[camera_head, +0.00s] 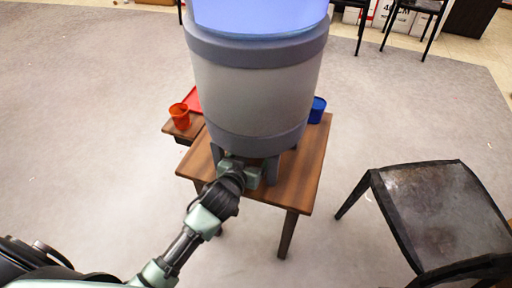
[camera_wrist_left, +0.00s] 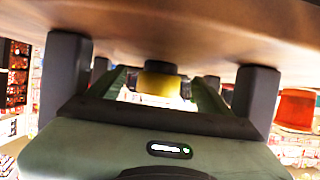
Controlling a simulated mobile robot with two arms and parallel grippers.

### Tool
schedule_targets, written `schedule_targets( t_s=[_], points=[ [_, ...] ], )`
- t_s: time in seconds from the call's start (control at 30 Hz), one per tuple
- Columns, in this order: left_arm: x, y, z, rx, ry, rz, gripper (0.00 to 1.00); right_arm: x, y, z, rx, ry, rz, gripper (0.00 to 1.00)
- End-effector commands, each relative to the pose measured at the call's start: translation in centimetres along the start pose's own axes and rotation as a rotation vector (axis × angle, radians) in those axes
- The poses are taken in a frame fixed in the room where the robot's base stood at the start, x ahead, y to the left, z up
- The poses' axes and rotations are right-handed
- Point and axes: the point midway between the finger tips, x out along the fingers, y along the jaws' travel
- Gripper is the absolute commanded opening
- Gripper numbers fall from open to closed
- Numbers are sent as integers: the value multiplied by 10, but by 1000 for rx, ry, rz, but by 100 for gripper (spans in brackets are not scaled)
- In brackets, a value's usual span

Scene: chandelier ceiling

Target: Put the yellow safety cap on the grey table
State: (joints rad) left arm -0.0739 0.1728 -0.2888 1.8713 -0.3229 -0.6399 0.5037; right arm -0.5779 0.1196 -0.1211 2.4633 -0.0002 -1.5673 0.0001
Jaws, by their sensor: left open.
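The yellow safety cap (camera_wrist_left: 160,84), with a dark grey part against the wood, shows in the left wrist view, which looks upside down. It is beneath the big cylinder, between two dark legs; the head view does not show it. My left gripper (camera_head: 243,170) is low at the front of the cylinder, over the wooden table. In the wrist view its fingers (camera_wrist_left: 158,92) are open, with the cap in line between them; I cannot tell whether they touch it. The grey table (camera_head: 442,212), with a worn top and dark frame, stands empty at the right. My right gripper is not in view.
The big grey cylinder (camera_head: 258,95) with a blue top stands on legs on the wooden table (camera_head: 305,175), close above my gripper. An orange-red cup (camera_head: 180,116), a red item (camera_head: 194,99) and a blue container (camera_head: 317,108) stand around it. Floor is clear between the tables.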

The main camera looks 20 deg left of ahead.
Motion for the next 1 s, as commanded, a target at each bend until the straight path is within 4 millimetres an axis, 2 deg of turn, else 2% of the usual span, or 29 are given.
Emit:
schedule_targets(
  t_s=[0.03,0.2,0.43,0.47,0.6,0.7,0.73,0.77,1.0],
  points=[
    [9,0,-4,2,3,0,80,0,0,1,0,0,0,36],
    [26,0,-5,2,0,0,80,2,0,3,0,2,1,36],
    [27,0,-6,2,-1,0,80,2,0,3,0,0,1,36],
    [27,0,-6,2,-1,0,77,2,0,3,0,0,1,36],
    [26,0,-6,1,-1,0,38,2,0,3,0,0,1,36],
    [26,0,-6,1,-1,0,15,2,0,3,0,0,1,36],
    [26,0,-6,1,0,0,15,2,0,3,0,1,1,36],
    [26,0,-6,1,0,0,8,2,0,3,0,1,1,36],
    [26,0,-8,1,0,0,8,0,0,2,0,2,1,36]
  ],
)
